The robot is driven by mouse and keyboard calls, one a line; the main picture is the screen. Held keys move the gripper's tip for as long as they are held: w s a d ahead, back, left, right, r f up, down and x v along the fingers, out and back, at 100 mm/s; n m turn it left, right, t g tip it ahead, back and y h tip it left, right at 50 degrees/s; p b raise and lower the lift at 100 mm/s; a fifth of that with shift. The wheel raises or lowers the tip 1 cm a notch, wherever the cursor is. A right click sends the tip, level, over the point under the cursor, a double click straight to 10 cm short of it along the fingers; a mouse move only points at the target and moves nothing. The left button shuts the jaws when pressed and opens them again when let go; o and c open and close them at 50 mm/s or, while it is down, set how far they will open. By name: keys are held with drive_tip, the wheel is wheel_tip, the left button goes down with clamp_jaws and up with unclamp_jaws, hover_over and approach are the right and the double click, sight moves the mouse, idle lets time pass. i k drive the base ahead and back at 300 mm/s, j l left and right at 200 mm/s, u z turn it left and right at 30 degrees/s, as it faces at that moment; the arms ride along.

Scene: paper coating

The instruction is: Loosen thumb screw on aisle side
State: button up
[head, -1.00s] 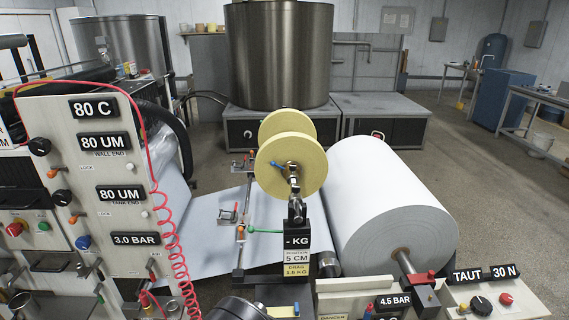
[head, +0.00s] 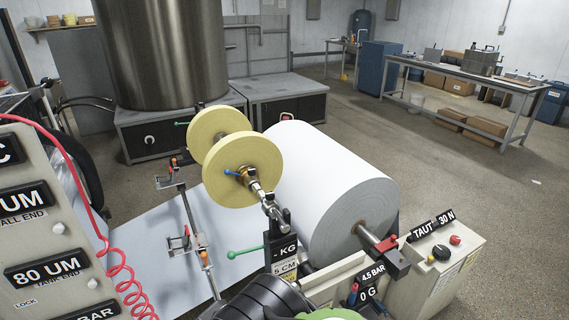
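Two yellow rolls sit on one shaft in the middle: the far yellow roll (head: 205,131) and the near yellow roll (head: 249,176). A small blue screw-like part (head: 232,173) shows at the near roll's hub, beside the metal shaft end (head: 263,199). It may be the aisle-side thumb screw, but I cannot be sure. Small clamps with orange-red knobs stand on a rail (head: 190,213) to the left. My gripper is not in view; only a dark rounded part, which seems to be my arm, shows at the bottom edge.
A large white paper roll (head: 325,190) stands just right of the yellow rolls. A control panel (head: 40,230) with a coiled red cable (head: 125,275) is at left. A control box (head: 440,275) is at lower right. Open floor (head: 430,175) lies beyond, before a workbench (head: 465,75).

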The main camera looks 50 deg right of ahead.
sight(251, 172)
drive_tip(key=i+z, duration=0.35)
drive_tip(key=i+j+z, duration=0.15)
drive_tip(key=i+z, duration=0.2)
drive_tip(key=i+j+z, duration=0.2)
drive_tip(key=z, duration=0.15)
drive_tip(key=i+j, duration=0.05)
drive_tip(key=i, duration=0.05)
